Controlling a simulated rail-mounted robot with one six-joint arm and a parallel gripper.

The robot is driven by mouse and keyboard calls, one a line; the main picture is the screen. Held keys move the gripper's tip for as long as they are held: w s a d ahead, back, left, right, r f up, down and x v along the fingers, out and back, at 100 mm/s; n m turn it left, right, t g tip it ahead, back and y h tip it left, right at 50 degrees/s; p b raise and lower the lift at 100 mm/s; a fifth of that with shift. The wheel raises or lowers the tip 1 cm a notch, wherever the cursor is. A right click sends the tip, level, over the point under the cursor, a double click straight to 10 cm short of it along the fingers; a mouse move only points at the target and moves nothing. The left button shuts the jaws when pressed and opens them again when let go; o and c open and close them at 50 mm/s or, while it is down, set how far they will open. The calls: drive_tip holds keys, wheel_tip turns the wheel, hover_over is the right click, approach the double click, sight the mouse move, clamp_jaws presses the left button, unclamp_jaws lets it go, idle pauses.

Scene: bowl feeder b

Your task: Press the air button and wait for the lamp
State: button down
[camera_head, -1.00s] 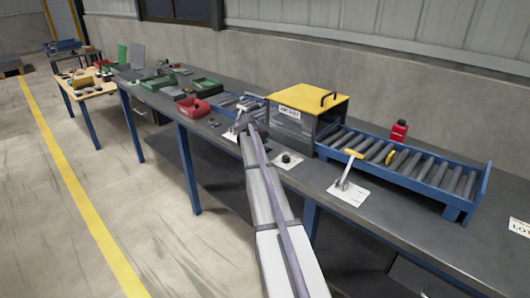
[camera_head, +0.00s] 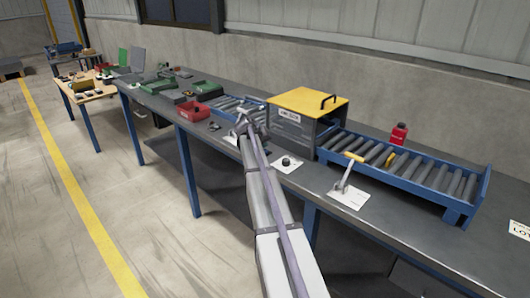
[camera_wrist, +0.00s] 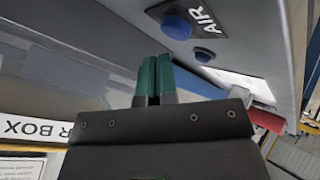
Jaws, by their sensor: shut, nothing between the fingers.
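In the wrist view a large blue domed button (camera_wrist: 180,24) sits on a dark plate lettered AIR. A smaller dark blue dome (camera_wrist: 204,54) sits beside it on the same grey panel; I cannot tell whether it is a lamp, and no glow shows on it. My gripper (camera_wrist: 154,62) has its green fingertips together and empty, below and left of the button in the picture, seemingly apart from it. In the head view my gripper (camera_head: 243,121) is left of the yellow-lidded box (camera_head: 308,100); the AIR button cannot be made out there.
A roller conveyor (camera_head: 425,175) runs right of the box, with a red bottle (camera_head: 398,134) behind it. A red bin (camera_head: 193,110) lies left of my gripper.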

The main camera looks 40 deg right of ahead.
drive_tip(key=shift+f, duration=0.1)
idle(0.7)
drive_tip(key=shift+f+b, duration=0.3)
drive_tip(key=shift+b, duration=0.1)
drive_tip(key=shift+f+b, duration=0.45)
idle(0.4)
drive_tip(key=shift+r, duration=0.1)
drive_tip(key=shift+r+p, duration=0.8)
drive_tip(key=shift+p, duration=0.05)
wheel_tip(320, 180, up, 5)
drive_tip(key=p, duration=0.5)
